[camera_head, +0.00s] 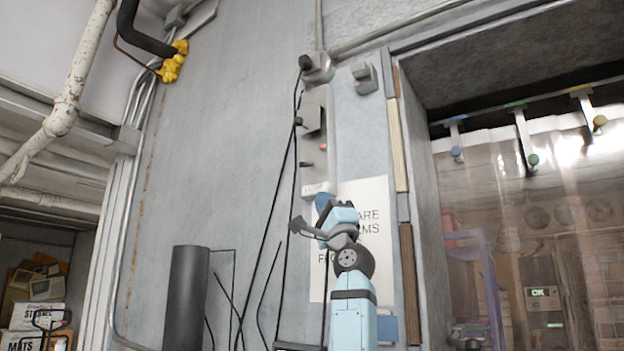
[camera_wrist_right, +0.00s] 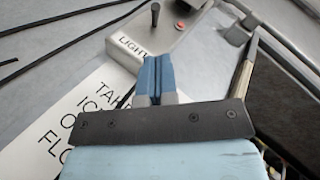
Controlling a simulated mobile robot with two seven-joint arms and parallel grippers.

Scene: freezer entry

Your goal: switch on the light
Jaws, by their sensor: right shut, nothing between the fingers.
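A grey switch box (camera_head: 314,125) is mounted on the wall in the head view. Its lower end carries a label reading LIGHT (camera_wrist_right: 132,45) in the right wrist view. A small dark switch lever (camera_wrist_right: 155,14) sticks out above the label, beside a red button (camera_wrist_right: 180,25). The lever (camera_head: 307,164) and red button (camera_head: 323,147) also show in the head view. My right gripper (camera_head: 324,203) is at the lower end of the box. Its blue fingers (camera_wrist_right: 157,68) are shut and empty, below the lever with a visible gap. My left gripper is in neither view.
A white paper sign (camera_head: 372,222) hangs on the wall behind my right gripper. Black cables (camera_head: 271,210) run down left of the box. A doorway with clear strip curtains (camera_head: 510,190) is at the right. A pipe (camera_head: 62,118) and boxes (camera_head: 38,315) are at the left.

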